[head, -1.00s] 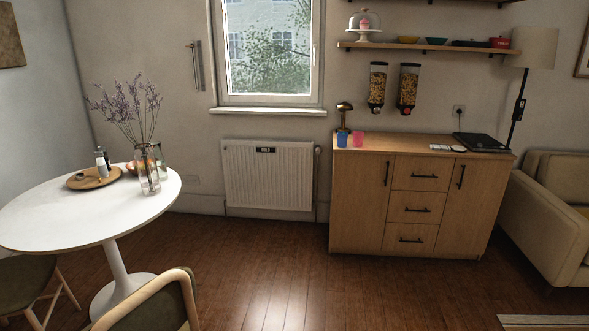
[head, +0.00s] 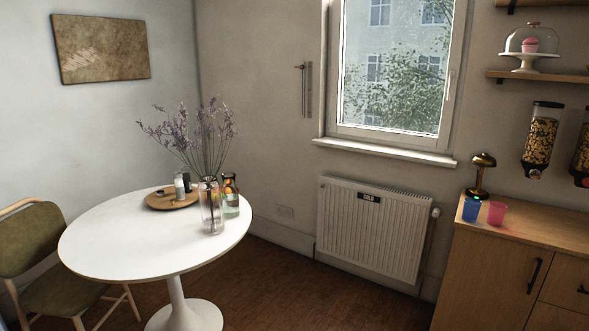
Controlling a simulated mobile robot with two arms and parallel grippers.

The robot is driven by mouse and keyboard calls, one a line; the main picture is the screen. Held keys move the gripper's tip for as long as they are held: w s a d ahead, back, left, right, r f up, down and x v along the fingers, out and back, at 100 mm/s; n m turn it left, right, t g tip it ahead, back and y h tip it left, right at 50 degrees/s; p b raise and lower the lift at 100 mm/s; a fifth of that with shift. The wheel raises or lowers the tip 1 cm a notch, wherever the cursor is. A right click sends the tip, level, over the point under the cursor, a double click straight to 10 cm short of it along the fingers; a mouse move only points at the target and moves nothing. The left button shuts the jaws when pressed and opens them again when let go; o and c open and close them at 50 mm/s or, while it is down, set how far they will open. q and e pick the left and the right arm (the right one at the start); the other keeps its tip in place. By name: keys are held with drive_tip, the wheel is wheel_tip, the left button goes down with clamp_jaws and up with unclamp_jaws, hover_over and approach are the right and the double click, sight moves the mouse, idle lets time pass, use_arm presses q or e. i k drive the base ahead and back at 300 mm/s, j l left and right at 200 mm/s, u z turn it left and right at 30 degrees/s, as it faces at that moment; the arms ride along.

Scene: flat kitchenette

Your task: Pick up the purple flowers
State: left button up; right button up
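The purple flowers (head: 199,136) are long, thin stems with small lilac blooms. They stand upright and fan out from a clear glass vase (head: 211,208). The vase stands on the right part of the round white table (head: 130,249). Neither of my grippers shows in the head view.
A wooden tray (head: 160,203) with small shakers and a dark bottle (head: 231,194) are close to the vase. A green chair (head: 48,245) stands at the table's left. A radiator (head: 369,231) and a wooden cabinet (head: 492,272) are to the right. Floor between table and cabinet is clear.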

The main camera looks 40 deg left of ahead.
sight(182, 136)
drive_tip(key=i+j+u, duration=0.1)
drive_tip(key=i+u, duration=0.2)
drive_tip(key=i, duration=0.2)
drive_tip(key=i+u, duration=0.35)
drive_tip(key=i, duration=0.15)
drive_tip(key=i+l+u, duration=0.3)
drive_tip(key=i, duration=0.2)
drive_tip(key=i+l+u, duration=0.3)
drive_tip(key=i, duration=0.2)
